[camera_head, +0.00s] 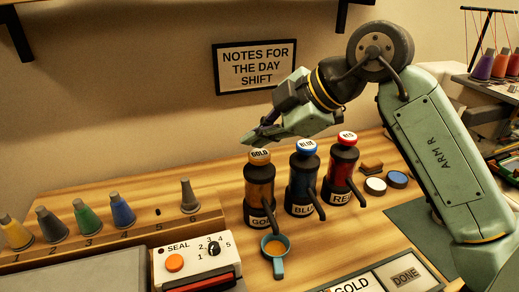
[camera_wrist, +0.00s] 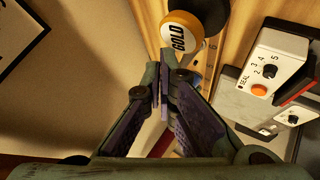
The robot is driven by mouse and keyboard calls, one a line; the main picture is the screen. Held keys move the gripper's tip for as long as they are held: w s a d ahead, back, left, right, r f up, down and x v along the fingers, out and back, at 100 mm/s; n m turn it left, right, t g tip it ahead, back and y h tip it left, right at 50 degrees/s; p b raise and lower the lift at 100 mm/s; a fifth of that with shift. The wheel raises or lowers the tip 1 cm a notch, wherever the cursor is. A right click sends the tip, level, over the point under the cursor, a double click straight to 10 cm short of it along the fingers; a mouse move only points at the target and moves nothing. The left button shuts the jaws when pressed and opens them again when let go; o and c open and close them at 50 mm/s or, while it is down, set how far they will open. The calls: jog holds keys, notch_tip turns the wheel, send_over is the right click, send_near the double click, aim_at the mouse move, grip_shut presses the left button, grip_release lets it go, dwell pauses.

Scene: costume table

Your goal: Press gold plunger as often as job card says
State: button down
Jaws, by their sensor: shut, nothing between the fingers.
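The gold dispenser (camera_head: 259,188) stands at the left of three dispensers. Its plunger cap (camera_head: 260,157), marked GOLD, is on top and also shows in the wrist view (camera_wrist: 180,38). My gripper (camera_head: 246,141) is shut and empty, just above the cap in the head view. In the wrist view its fingertips (camera_wrist: 166,58) lie beside the cap's lower edge; whether they touch it I cannot tell. A blue cup (camera_head: 281,268) with orange-gold content stands at the gold spout. A card (camera_head: 345,288) reading GOLD is cut off at the bottom; no number on it shows.
The blue (camera_head: 304,180) and red (camera_head: 341,172) dispensers stand close on the right. A DONE panel (camera_head: 405,275) lies at the front right. A seal box (camera_head: 196,262) with a dial and several numbered cones are at the left. A NOTES FOR THE DAY SHIFT sign (camera_head: 257,66) hangs behind.

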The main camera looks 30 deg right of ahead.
aim_at(258, 156)
jog(key=shift+r+p, duration=1.7)
jog(key=shift+r, duration=0.85)
jog(key=shift+f, duration=0.1)
